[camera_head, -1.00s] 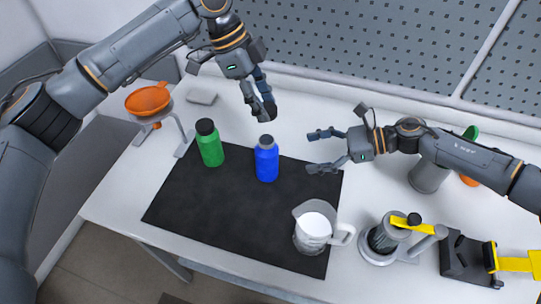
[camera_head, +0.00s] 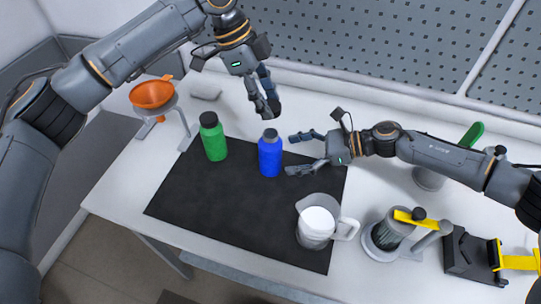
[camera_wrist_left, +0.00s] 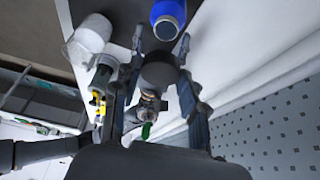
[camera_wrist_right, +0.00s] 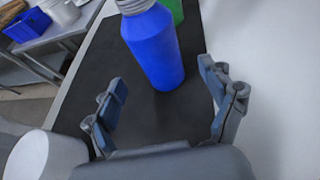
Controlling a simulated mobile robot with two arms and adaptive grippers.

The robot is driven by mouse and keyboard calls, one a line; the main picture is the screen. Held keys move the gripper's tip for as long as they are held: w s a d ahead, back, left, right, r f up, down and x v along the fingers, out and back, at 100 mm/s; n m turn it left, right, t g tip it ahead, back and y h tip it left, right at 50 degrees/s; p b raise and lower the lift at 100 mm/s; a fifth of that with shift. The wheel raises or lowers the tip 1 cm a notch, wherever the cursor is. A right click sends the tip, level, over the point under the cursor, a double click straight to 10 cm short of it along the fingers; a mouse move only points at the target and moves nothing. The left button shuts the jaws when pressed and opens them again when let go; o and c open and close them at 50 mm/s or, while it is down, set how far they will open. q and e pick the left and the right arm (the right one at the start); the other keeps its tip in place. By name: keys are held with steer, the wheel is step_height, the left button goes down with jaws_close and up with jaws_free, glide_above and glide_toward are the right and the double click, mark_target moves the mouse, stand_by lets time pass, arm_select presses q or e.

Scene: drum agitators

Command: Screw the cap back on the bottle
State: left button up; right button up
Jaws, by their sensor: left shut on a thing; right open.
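The blue bottle (camera_head: 270,158) stands upright on the black mat (camera_head: 215,205). Its bare threaded neck shows in the right wrist view (camera_wrist_right: 152,45), with no cap on it. My left gripper (camera_head: 263,100) is above and behind the bottle, shut on a dark round cap (camera_wrist_left: 160,70), which shows between its fingers in the left wrist view. The cap is apart from the bottle. My right gripper (camera_head: 298,153) is open and empty, just right of the blue bottle, its fingers pointing at the bottle.
A green bottle (camera_head: 213,142) with a black cap stands left of the blue one. A clear pitcher (camera_head: 315,225) stands at the mat's front right. A device with a yellow lever (camera_head: 390,236) and a black stand (camera_head: 465,255) are further right. An orange funnel (camera_head: 152,94) sits at left.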

steer(key=x, duration=0.6)
steer(key=shift+a, duration=0.1)
jaws_close()
arm_select(q)
glide_above(270, 145)
steer(key=w, duration=0.2)
steer(key=shift+w+a+f, duration=0.1)
steer(key=shift+a+f, duration=0.1)
steer(key=shift+f, duration=1.05)
steer(key=shift+a+f, duration=0.15)
steer(key=shift+f, duration=1.05)
steer(key=shift+f, duration=0.1)
steer(key=shift+f, duration=0.8)
steer(key=shift+f, duration=0.55)
